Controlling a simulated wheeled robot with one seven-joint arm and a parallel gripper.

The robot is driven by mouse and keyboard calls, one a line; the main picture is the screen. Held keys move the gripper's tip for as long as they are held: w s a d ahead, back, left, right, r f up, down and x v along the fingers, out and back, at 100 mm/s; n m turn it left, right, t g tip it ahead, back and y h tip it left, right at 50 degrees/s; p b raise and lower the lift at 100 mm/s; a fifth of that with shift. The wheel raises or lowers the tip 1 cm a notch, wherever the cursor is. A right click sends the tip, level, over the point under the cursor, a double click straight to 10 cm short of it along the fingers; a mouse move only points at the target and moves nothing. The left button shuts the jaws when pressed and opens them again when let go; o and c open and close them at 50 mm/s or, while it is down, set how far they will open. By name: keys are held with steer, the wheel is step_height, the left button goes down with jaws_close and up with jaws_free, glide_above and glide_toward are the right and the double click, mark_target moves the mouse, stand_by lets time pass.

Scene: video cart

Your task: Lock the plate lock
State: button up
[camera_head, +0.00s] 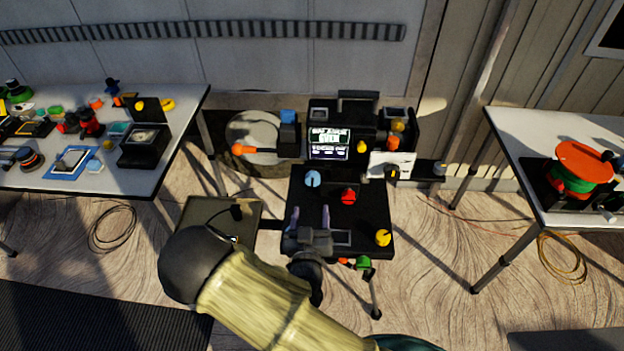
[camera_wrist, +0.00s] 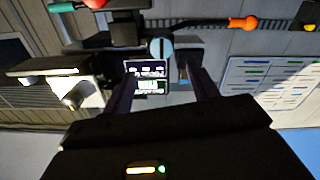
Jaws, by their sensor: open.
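I cannot tell which control is the plate lock. The black video rig (camera_head: 352,112) with a lit screen (camera_head: 329,145) stands at the cart's back. On the black cart top (camera_head: 362,215) are a light blue knob (camera_head: 313,179), a red knob (camera_head: 348,196) and a yellow knob (camera_head: 383,238). My gripper (camera_head: 310,218) is open and empty over the cart's front left part, apart from the knobs. In the wrist view my gripper (camera_wrist: 163,84) has the upside-down screen (camera_wrist: 147,68) between its fingers, with the blue knob (camera_wrist: 160,48) above it.
An orange-ended handle (camera_head: 243,149) sticks out left of the rig. A white card (camera_head: 391,163) is at its right. A green knob (camera_head: 363,262) hangs at the cart's front. Cluttered tables stand left (camera_head: 180,105) and right (camera_head: 510,125), with floor between.

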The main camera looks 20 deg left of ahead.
mark_target(313, 183)
steer(key=p+x, duration=0.2)
steer(key=x, duration=0.9)
steer(key=shift+a+p, duration=0.2)
steer(key=shift+p, duration=0.15)
steer(key=c, duration=1)
